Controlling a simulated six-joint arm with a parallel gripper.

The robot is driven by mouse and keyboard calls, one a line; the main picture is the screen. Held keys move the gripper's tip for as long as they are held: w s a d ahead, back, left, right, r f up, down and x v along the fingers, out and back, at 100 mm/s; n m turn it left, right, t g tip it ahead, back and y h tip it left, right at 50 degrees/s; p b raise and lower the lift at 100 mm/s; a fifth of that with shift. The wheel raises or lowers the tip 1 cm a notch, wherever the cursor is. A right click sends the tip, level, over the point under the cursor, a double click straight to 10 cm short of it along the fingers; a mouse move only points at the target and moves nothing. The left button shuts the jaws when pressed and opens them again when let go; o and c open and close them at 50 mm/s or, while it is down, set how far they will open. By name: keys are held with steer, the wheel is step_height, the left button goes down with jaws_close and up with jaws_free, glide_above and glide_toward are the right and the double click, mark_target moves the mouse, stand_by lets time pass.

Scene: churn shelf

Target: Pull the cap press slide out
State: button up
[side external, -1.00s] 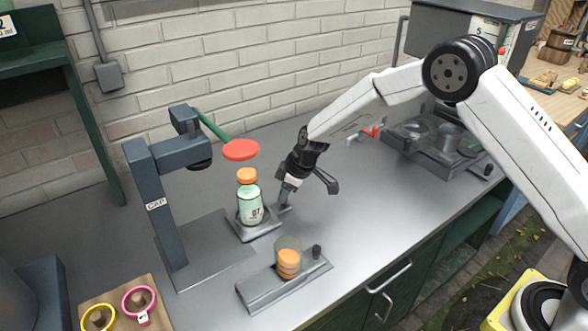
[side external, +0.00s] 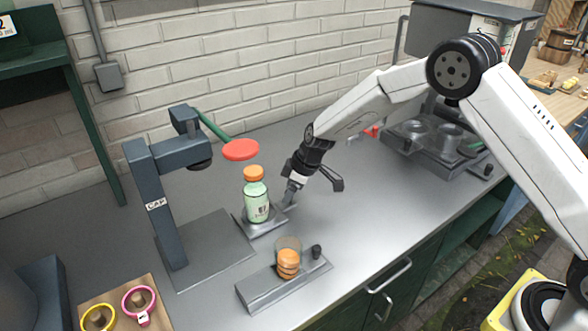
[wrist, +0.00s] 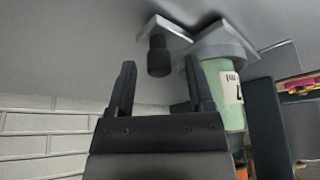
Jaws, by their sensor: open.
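The cap press (side external: 165,205) is a dark grey stand marked CAP, with a flat base plate (side external: 205,252). Its slide (side external: 268,228) is a small grey tray to the right of the base plate. A pale green bottle (side external: 256,205) with an orange cap (side external: 253,173) stands upright on the slide. My gripper (side external: 290,197) is open at the slide's right end. In the wrist view, the slide's black knob (wrist: 158,56) lies between and just beyond the fingertips of my gripper (wrist: 163,80). The bottle (wrist: 222,90) is close beside one finger. Contact with the knob cannot be told.
A green lever with a red disc (side external: 240,150) reaches out above and behind the bottle. A grey holder (side external: 262,288) with a clear tube of orange caps and a black knob stands in front. Colored rings (side external: 139,301) lie front left. The counter behind my gripper is clear.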

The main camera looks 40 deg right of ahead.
steer(key=v, duration=0.7)
steer(key=shift+r, duration=0.35)
steer(key=shift+s+d, duration=0.1)
steer(key=shift+d, duration=0.05)
steer(key=s+d+m+h, duration=0.1)
steer(key=s+d+m, duration=0.1)
steer(key=s, duration=0.6)
steer(key=s+d+r+m+h, duration=0.1)
steer(key=s+d+m, duration=0.2)
steer(key=s, duration=0.6)
steer(key=s+d+r+m+h, duration=0.1)
steer(key=s+d+m, duration=0.2)
steer(key=s, duration=0.6)
steer(key=shift+s+m+g, duration=0.25)
steer(key=shift+m+g, duration=0.05)
steer(key=shift+m, duration=0.2)
steer(key=shift+r, duration=0.1)
